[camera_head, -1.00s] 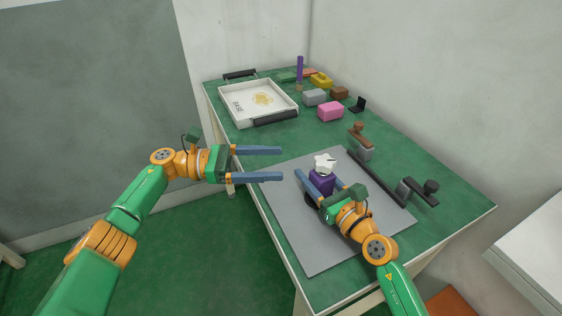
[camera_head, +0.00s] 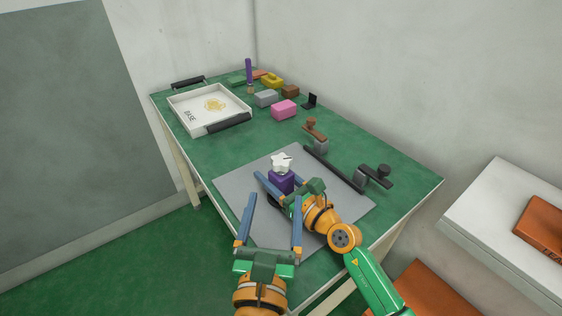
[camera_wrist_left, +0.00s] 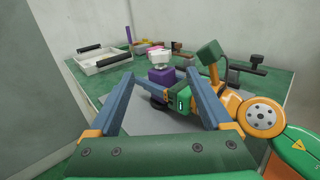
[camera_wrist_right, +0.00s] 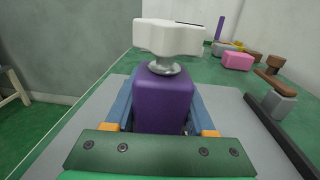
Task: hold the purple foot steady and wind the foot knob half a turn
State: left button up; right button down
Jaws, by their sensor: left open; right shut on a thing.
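The purple foot (camera_head: 281,181) is a block standing on the grey mat (camera_head: 235,189), and in the right wrist view (camera_wrist_right: 163,102) it fills the space between the fingers. The white foot knob (camera_head: 281,162) sits on top of it on a metal stem, with star-like lobes; it also shows in the right wrist view (camera_wrist_right: 169,37). My right gripper (camera_head: 281,183) is shut on the purple foot from its near right side. My left gripper (camera_head: 272,195) is open and empty, its fingers pointing toward the foot from the near side, apart from the knob.
Several coloured blocks, including a pink one (camera_head: 284,109), lie at the back. A black bar (camera_head: 335,168) with clamps lies right of the foot. Green tabletop between tray and mat is clear.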

aim_at(279, 169)
pick_arm(q)
jog(key=w, duration=0.8)
jog(key=w+d, duration=0.1)
jog(key=w, duration=0.2)
jog(key=shift+w+f, duration=0.1)
jog(key=shift+w, duration=0.3)
grip_shut()
